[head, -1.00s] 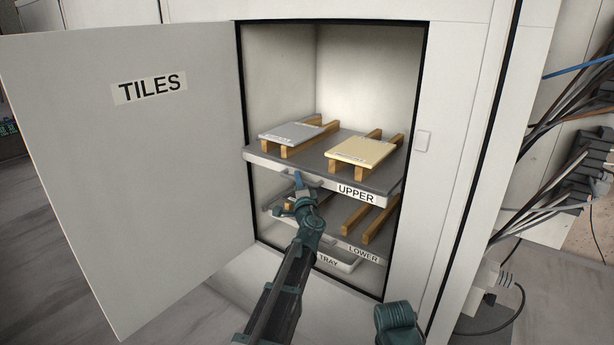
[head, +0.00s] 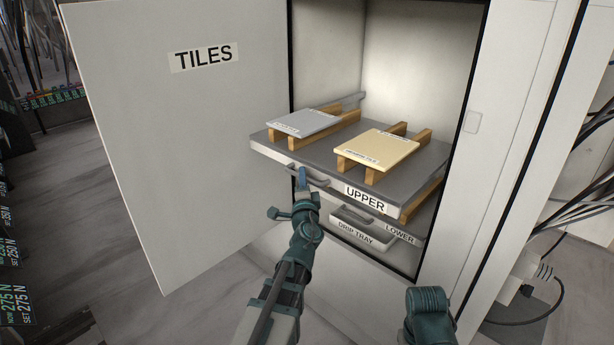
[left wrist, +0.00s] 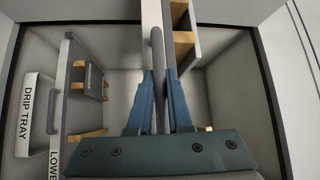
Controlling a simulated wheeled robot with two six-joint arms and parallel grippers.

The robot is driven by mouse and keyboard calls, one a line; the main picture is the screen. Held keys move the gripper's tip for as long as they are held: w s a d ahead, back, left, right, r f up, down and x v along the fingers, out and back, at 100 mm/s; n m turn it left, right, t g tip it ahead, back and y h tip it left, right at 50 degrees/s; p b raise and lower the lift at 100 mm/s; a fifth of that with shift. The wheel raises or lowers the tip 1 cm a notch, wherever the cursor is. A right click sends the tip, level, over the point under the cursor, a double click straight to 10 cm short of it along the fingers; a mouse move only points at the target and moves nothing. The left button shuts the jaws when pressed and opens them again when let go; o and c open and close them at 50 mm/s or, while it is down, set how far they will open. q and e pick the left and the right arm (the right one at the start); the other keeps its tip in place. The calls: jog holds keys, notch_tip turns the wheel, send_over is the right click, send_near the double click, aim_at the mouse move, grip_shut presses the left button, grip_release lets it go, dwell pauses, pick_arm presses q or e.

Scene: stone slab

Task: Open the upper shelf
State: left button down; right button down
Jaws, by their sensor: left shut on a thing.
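The upper shelf (head: 325,160) is a grey slide-out board with a white front labelled UPPER, sticking out past the front of the open cabinet. Its bar handle (head: 318,182) is on the left part of the front. My left gripper (head: 302,182) is at this handle. In the left wrist view, its blue fingers (left wrist: 159,90) are shut on the grey handle bar (left wrist: 157,55). A grey tile (head: 303,122) and a cream tile (head: 378,148) lie on wooden bars on the shelf. My right gripper is out of view; only a teal part of my right arm shows.
The cabinet door (head: 190,130), labelled TILES, stands wide open at the left. Below the upper shelf are the lower shelf (head: 400,234) and the drip tray (head: 350,232). Cables hang at the right. The floor (head: 95,200) left of the door is clear.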

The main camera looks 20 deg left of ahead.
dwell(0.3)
pick_arm(q)
jog(key=c, duration=0.8)
grip_release()
jog(key=shift+c, duration=0.2)
